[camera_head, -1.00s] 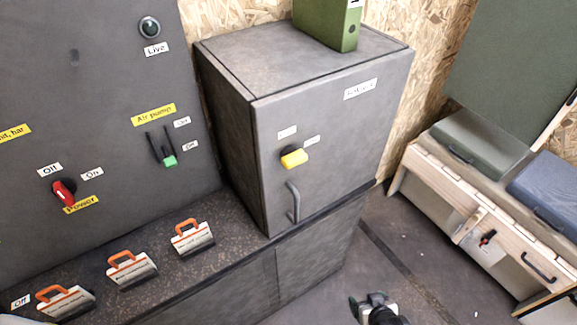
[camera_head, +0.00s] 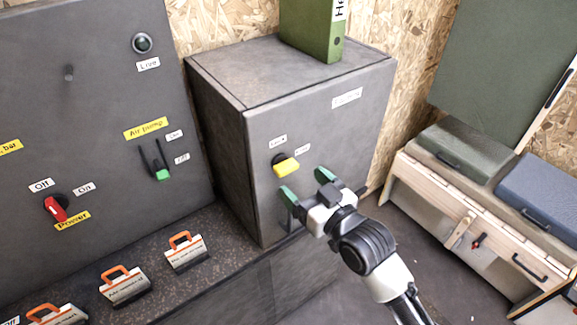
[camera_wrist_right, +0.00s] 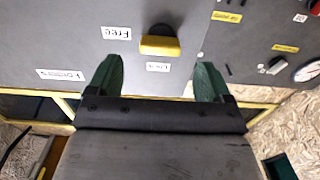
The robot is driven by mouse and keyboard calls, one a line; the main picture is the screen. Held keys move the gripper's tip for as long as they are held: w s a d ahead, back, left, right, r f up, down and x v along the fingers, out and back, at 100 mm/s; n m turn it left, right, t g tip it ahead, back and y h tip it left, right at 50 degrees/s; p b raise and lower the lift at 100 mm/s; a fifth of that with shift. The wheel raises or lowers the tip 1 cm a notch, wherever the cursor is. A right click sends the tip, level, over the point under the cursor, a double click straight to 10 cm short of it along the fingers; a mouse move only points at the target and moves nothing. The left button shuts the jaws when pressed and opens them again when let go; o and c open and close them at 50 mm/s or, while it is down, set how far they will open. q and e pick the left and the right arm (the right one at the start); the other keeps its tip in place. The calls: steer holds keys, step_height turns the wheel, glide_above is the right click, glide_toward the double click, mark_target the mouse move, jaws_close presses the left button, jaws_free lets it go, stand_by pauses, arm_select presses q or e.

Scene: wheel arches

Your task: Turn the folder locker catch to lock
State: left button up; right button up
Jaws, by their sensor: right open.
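The folder locker (camera_head: 325,125) is a dark grey cabinet on the bench, its door shut. Its catch (camera_head: 286,167) is a yellow knob on a black base on the door, between two small white labels. In the right wrist view the catch (camera_wrist_right: 160,46) lies ahead of and between the fingers, its bar across the picture; the labels there read "Free" and one I cannot read surely. My right gripper (camera_head: 306,184) is open and empty, its green-tipped fingers just below and right of the catch, apart from it. The right gripper also shows in the wrist view (camera_wrist_right: 160,82). The door handle is mostly hidden behind it. My left gripper is not in view.
A green folder (camera_head: 312,30) stands on the locker. The grey panel (camera_head: 90,100) on the left has a red power switch (camera_head: 56,207) and a green-tipped air pump switch (camera_head: 162,174). A wooden chest (camera_head: 470,215) stands at right.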

mark_target(290, 171)
steer(key=p+x, duration=0.1)
steer(key=x, duration=0.4)
steer(key=shift+w+a, duration=0.2)
steer(key=shift+w, duration=0.05)
steer(key=c, duration=0.9)
